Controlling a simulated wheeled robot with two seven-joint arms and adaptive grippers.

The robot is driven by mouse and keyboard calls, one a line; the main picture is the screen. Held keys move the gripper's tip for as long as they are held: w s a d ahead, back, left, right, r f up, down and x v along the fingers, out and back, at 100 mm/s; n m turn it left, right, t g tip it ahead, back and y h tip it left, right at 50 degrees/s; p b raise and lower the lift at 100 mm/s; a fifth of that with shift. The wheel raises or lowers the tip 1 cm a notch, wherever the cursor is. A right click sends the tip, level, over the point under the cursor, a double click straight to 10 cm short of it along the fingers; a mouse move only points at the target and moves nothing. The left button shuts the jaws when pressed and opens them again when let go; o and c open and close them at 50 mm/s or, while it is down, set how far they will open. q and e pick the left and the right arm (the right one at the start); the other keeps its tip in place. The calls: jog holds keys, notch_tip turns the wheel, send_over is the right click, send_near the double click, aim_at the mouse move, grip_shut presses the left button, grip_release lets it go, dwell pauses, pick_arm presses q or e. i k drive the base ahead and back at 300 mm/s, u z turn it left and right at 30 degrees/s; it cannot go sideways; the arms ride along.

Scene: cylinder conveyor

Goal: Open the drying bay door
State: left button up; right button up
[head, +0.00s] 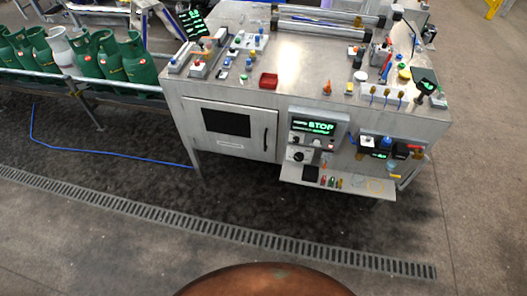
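The bay door (240,151) is a grey metal panel on the front of a steel workbench cabinet. It has a dark window (227,121) and a small white label (233,143) under the window. A dark vertical handle (265,139) is on its right side. The door looks closed, flush with the cabinet front. The label is too small to read, so I cannot confirm it is the drying bay. Neither of my grippers is in view.
A control panel (317,127) showing "STOP" is right of the door, above a small shelf (337,184) with small items. Tools crowd the cabinet top (240,92). Green cylinders (139,66) stand on a conveyor at left. Floor in front is clear, with a drain grate (200,228) and blue hose (110,155).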

aim_at(249, 132)
jog(key=u, duration=1.05)
jog(key=i, duration=0.85)
jog(key=z, duration=0.35)
